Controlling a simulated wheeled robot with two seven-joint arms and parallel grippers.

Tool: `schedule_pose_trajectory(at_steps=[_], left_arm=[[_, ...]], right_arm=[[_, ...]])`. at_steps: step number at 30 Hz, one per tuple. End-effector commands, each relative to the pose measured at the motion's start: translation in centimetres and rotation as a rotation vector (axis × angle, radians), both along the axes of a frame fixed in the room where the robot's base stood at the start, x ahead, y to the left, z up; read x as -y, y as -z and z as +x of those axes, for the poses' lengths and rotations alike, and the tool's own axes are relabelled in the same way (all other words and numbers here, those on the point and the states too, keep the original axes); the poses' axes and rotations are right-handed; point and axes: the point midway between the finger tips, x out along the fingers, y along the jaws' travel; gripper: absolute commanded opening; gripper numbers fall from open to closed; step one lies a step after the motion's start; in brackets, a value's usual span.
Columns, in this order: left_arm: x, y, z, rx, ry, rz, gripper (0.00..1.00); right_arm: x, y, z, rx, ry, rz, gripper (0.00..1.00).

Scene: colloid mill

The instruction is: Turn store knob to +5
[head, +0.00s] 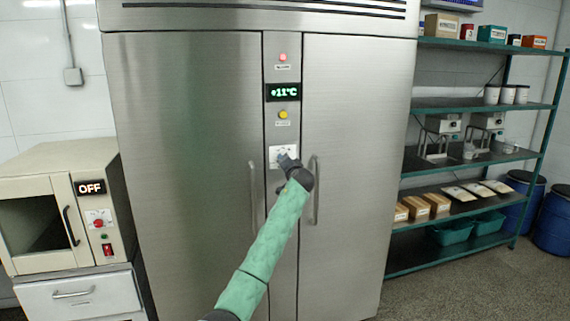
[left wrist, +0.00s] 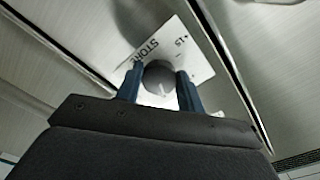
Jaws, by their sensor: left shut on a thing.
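The store knob (left wrist: 158,77) is a round dark grey knob on a white plate (left wrist: 150,50) printed "STORE" and "+15" in the left wrist view. My left gripper (left wrist: 159,88) has one blue finger on each side of the knob and is shut on it. A light pointer mark shows on the knob's face. In the head view my left gripper (head: 286,162) reaches the white plate (head: 278,151) on the cabinet's centre strip and hides the knob. The display (head: 283,92) above reads +11°C in green. My right gripper is not in view.
The steel cabinet (head: 190,130) has two vertical door handles (head: 316,190) either side of the strip. A red lamp (head: 283,57) and a yellow one (head: 283,114) sit above the plate. An oven (head: 70,210) marked OFF stands left; shelving (head: 480,104) stands right.

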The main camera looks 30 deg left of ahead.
Motion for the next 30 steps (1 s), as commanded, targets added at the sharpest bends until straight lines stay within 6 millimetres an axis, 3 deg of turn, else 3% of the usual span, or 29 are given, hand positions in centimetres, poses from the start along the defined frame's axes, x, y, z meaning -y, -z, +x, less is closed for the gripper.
schedule_pose_trajectory(at_steps=[13, 23, 24, 27, 30], left_arm=[[0.1, 0.0, 0.0, -0.079, 0.001, 0.068, 0.15], [0.1, 0.0, 0.0, -0.081, 0.001, 0.069, 0.15], [0.1, 0.0, 0.0, -0.081, 0.001, 0.069, 0.42], [0.1, 0.0, 0.0, -0.08, 0.001, 0.068, 0.59], [0.0, 0.0, 0.0, -0.079, 0.001, 0.069, 0.59]], right_arm=[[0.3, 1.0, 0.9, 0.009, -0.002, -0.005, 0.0], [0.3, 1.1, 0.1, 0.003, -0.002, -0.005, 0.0], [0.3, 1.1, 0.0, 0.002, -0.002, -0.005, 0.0], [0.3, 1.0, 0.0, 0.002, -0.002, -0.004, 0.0], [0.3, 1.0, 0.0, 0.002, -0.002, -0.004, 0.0]])
